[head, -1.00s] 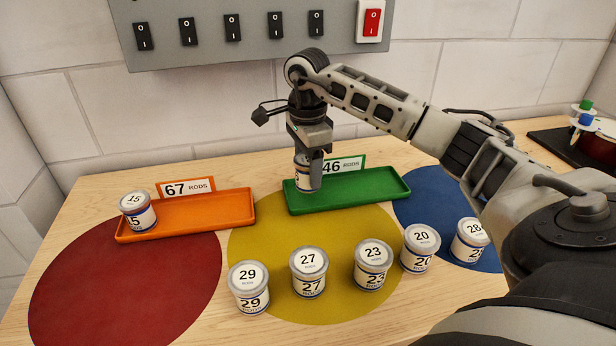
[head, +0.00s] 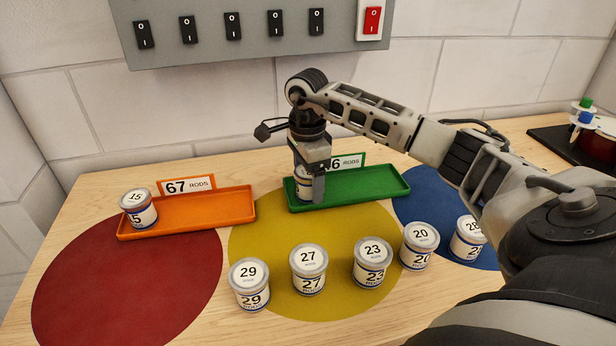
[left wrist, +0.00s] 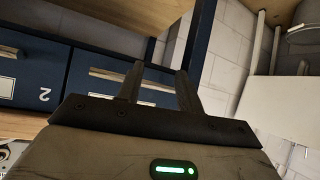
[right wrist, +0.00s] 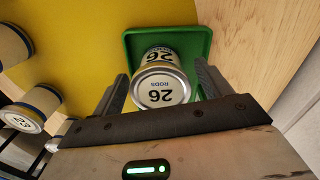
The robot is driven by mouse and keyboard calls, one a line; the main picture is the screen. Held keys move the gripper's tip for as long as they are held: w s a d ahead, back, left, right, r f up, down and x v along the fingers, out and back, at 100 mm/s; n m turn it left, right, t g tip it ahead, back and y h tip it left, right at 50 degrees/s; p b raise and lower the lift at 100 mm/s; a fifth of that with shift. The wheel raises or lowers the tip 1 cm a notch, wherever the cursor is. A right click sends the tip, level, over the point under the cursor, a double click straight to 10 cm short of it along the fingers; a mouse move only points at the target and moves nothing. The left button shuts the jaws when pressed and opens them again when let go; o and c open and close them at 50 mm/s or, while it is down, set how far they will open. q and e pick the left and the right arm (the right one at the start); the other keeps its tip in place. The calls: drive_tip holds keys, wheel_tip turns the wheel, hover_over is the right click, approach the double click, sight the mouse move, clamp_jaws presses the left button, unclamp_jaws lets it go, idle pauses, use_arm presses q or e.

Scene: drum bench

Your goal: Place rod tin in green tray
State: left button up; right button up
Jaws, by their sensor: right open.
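The green tray (head: 372,190) stands at the back middle of the bench, with a sign partly hidden by my right gripper. A rod tin marked 26 (head: 302,184) stands at the tray's left end; it also shows in the right wrist view (right wrist: 160,80). My right gripper (head: 312,190) is down over this tin, open, with a finger on each side (right wrist: 163,85). My left gripper (left wrist: 160,82) is outside the head view. Its fingers are apart with nothing between them, facing dark blue drawers.
An orange tray (head: 205,211), signed 67 rods, holds tin 15 (head: 138,209) at its left end. Tins 29 (head: 250,285), 27 (head: 308,270), 23 (head: 371,264), 20 (head: 419,246) and 28 (head: 467,238) stand in front. The green tray's right part is empty.

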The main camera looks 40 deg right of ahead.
wheel_tip(320, 180, up, 12)
drive_tip(key=shift+r, duration=0.2)
drive_tip(key=shift+w, duration=0.1)
idle(0.7)
